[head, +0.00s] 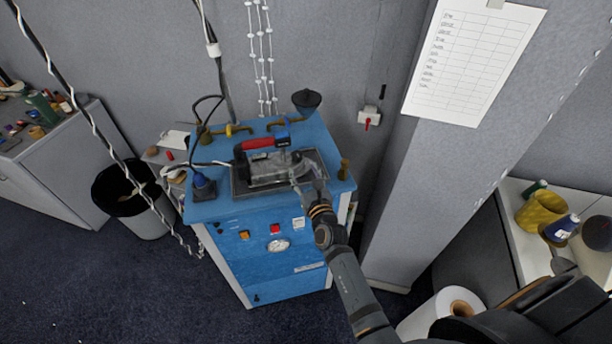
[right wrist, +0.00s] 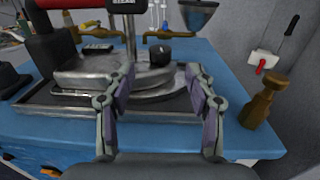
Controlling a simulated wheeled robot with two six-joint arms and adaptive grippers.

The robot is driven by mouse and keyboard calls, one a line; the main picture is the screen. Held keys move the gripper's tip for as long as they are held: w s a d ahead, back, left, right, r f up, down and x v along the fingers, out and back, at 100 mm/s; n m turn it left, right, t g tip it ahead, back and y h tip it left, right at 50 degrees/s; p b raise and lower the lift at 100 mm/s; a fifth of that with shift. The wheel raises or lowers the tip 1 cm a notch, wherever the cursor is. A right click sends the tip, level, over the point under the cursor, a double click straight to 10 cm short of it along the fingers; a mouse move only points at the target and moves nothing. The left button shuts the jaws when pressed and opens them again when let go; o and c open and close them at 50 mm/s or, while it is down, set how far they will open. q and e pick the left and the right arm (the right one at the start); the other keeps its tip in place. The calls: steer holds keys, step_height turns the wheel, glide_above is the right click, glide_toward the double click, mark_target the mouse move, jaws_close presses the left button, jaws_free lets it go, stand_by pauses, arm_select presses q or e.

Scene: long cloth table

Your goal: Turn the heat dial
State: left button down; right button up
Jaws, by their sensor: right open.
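The iron (head: 268,170) has a grey metal body and a red handle (head: 258,143). It lies on a dark-rimmed tray (head: 237,187) on top of the blue station. In the right wrist view a small black round knob with a light mark, apparently the heat dial (right wrist: 160,52), sits on the iron's metal body (right wrist: 85,70). My right gripper (head: 303,178) is at the right side of the iron. In the right wrist view its fingers (right wrist: 158,78) are spread and empty, with the dial between and beyond their tips. My left gripper is not seen.
The blue station (head: 262,235) carries brass fittings, a dark funnel (head: 306,99) and a brass post (head: 344,169) near its right edge. A grey pillar (head: 415,180) stands to the right. A bin (head: 140,212) stands at the left.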

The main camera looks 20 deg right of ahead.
steer(key=shift+s, duration=0.8)
